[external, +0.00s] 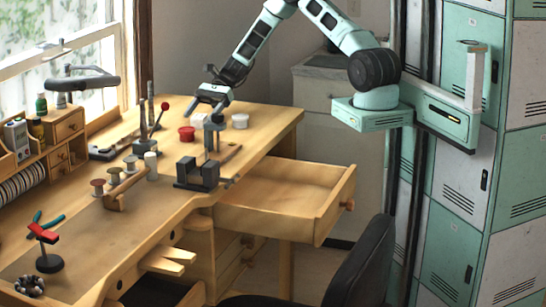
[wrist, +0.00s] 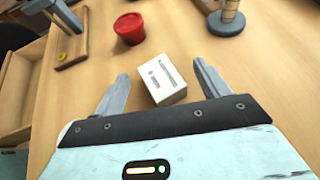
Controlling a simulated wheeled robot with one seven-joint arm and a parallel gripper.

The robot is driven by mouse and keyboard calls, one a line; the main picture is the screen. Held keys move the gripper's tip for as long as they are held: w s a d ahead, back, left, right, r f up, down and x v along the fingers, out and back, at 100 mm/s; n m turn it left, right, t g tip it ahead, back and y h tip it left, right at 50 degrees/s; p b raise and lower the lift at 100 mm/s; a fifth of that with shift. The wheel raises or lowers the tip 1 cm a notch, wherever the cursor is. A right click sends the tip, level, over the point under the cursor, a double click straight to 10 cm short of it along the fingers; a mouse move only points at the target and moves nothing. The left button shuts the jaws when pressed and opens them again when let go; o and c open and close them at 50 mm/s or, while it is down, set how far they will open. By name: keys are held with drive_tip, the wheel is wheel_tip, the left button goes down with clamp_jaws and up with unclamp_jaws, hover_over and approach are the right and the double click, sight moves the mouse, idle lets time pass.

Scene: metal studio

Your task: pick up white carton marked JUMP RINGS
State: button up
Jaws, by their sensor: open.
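The white carton (wrist: 168,84), with faint dark markings on top too small to read, lies on the wooden bench in the wrist view. It shows small and pale in the external view (external: 199,120), under my gripper. My gripper (wrist: 160,72) is open, with its fingers on either side of the carton in the picture and apart from it. In the external view my gripper (external: 209,104) hangs above the bench, pointing down. Whether the fingertips are down to the carton's height I cannot tell.
A red tub (wrist: 130,28) stands close to the carton; it also shows in the external view (external: 187,134). A dark vise-like block (external: 197,174) stands nearer. An open drawer (external: 290,192) juts from the bench.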

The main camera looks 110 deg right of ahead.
drive_tip(key=c, duration=1.3)
drive_tip(key=shift+c, duration=0.2)
